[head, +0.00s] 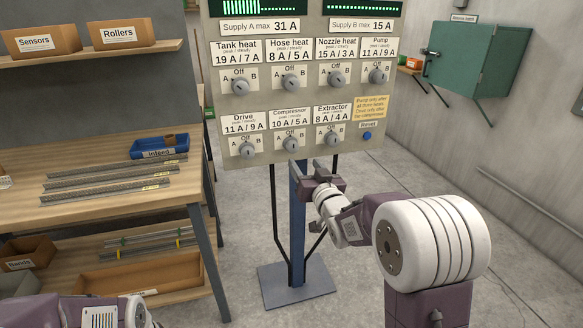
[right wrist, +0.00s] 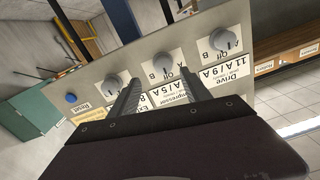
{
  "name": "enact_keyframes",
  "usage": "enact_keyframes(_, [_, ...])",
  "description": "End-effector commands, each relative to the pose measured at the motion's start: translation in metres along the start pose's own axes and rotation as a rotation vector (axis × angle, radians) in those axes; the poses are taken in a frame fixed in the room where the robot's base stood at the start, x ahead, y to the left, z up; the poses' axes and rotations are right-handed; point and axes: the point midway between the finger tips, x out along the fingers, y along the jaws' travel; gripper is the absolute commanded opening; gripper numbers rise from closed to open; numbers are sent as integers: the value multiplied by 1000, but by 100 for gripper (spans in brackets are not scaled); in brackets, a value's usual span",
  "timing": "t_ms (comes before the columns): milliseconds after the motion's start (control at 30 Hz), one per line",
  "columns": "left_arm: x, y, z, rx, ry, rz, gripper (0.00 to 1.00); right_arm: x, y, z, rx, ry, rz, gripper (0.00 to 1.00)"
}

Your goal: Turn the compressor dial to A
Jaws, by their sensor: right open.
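The compressor dial (head: 291,144) is a grey round knob in the middle of the lower row of the control panel (head: 230,95). Its label has A at left, Off on top and B at right. Its exact pointer setting is too small to tell. My right gripper (head: 313,168) is open and empty, at the panel's lower edge just below and right of this dial. In the right wrist view the compressor dial (right wrist: 166,75) shows between the two fingertips, and I see no contact. My left gripper is out of view; only part of the arm shows at lower left.
The drive dial (head: 247,149) and extractor dial (head: 333,139) flank the compressor dial closely. A blue reset button (head: 367,136) is at right. The panel stands on a blue post (head: 297,225). A wooden workbench (head: 100,205) is at left and a green cabinet (head: 478,58) at right.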

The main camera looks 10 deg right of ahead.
Motion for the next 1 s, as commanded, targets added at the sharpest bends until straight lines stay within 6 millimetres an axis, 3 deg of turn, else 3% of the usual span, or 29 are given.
enact_keyframes(167, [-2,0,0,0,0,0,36,16,-1,-2,-1,-1,-1,56])
enact_keyframes(500, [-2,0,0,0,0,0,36,80,-1,-2,-1,-1,-1,56])
enact_keyframes(867, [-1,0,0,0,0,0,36,90,-1,-2,-1,-1,0,56])
enact_keyframes(1000, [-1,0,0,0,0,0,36,90,-1,-2,-1,-1,0,23])
